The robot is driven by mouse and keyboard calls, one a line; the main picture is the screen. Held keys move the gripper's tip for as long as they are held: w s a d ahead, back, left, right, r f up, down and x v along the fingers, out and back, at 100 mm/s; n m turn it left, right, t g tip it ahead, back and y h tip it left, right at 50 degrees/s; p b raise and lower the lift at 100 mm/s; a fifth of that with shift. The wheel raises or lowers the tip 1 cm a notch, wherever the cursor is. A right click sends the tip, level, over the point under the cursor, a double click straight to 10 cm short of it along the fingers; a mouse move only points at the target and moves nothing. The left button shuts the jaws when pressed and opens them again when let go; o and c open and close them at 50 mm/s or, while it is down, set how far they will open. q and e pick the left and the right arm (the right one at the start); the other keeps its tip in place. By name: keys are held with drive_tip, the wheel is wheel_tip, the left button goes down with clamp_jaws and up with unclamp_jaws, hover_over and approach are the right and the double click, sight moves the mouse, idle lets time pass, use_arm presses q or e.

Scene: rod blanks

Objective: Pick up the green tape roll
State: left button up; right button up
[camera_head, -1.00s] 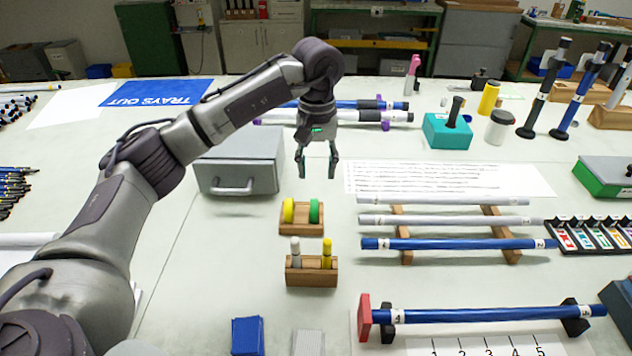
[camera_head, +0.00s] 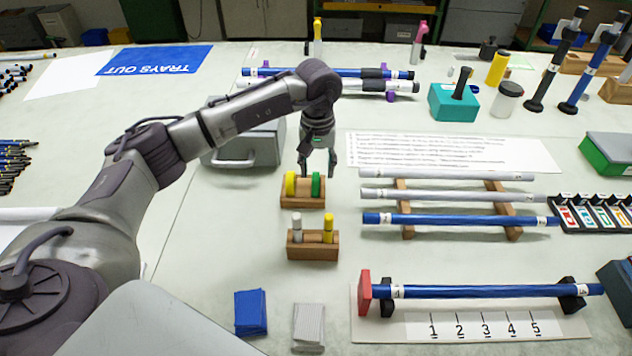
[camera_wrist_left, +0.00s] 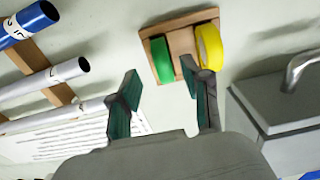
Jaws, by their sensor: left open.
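The green tape roll (camera_head: 316,184) stands upright in a small wooden holder (camera_head: 303,203), to the right of a yellow tape roll (camera_head: 291,184). My left gripper (camera_head: 317,172) is open and empty, fingers pointing down, just behind and above the holder. In the left wrist view, the green roll (camera_wrist_left: 162,58) and the yellow roll (camera_wrist_left: 209,46) lie beyond the fingertips of my left gripper (camera_wrist_left: 165,82). The green roll shows between the two fingers' lines, and the right finger overlaps the holder near the yellow roll. My right gripper is not in view.
A grey drawer box (camera_head: 243,143) with a handle stands left of the gripper. Rods on a wooden rack (camera_head: 460,220) lie to the right. The table between is clear.

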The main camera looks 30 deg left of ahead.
sight(316, 176)
use_arm(q)
wheel_tip(316, 176, down, 3)
drive_tip(key=shift+s+a+r, duration=0.1)
drive_tip(key=shift+a+r, duration=0.05)
drive_tip(key=shift+r, duration=0.05)
drive_tip(key=shift+f, duration=0.45)
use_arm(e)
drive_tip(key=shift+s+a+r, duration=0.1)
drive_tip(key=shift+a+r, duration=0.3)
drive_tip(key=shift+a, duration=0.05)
use_arm(q)
drive_tip(key=shift+c, duration=1.2)
clamp_jaws()
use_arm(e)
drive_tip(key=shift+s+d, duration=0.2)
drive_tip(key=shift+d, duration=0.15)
use_arm(q)
drive_tip(key=shift+r, duration=0.15)
